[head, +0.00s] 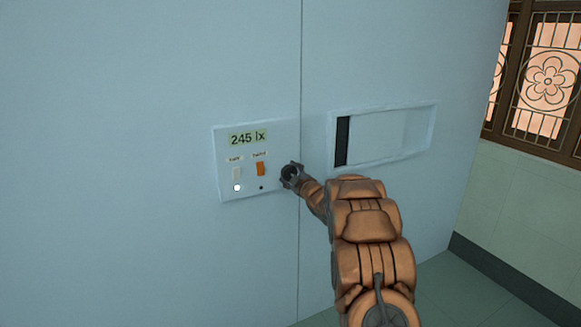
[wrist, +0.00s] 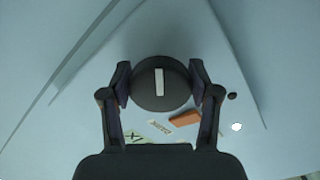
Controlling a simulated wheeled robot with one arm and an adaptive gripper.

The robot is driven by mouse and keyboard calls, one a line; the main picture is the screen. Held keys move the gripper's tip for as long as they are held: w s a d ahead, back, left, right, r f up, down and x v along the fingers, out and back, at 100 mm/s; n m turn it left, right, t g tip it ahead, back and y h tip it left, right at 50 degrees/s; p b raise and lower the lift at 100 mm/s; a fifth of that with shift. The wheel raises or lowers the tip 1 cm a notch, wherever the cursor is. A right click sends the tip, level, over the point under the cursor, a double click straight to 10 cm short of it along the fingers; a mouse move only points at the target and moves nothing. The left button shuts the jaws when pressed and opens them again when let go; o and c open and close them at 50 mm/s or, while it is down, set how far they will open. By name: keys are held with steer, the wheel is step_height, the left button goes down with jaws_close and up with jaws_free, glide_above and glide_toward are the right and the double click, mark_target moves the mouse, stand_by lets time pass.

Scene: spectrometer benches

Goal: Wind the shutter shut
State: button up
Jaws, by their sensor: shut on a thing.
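A white control panel (head: 227,178) is set in the pale blue wall, with a display (head: 248,139) reading 245 lx. A round dark knob (wrist: 160,84) with a white mark sits on the panel, and my gripper (wrist: 161,82) is shut on it, one finger on each side. In the head view my gripper (head: 291,174) is at the panel's right edge and mostly hides the knob. The shutter (head: 376,138) is a pale plate in a white-framed window to the right. A dark gap (head: 342,141) shows at the window's left end.
A wall seam runs between panel and window. A lattice window (head: 549,81) is at far right, with bare green floor (head: 455,292) below.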

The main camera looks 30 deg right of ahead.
steer(key=m+p, duration=0.4)
steer(key=m, duration=0.1)
steer(key=shift+a+r+m+p, duration=0.1)
steer(key=shift+a+m+p, duration=0.05)
steer(key=shift+m+p, duration=0.2)
steer(key=m+p, duration=0.2)
steer(key=m, duration=0.1)
steer(key=m+p, duration=0.1)
steer(key=shift+a+f+m, duration=0.15)
steer(key=shift+f+m, duration=0.1)
steer(key=shift+m, duration=0.1)
steer(key=o, duration=1.1)
steer(key=shift+o, duration=0.2)
steer(key=shift+s, duration=0.1)
steer(key=s+a, duration=0.1)
steer(key=s, duration=1)
steer(key=shift+s, duration=0.4)
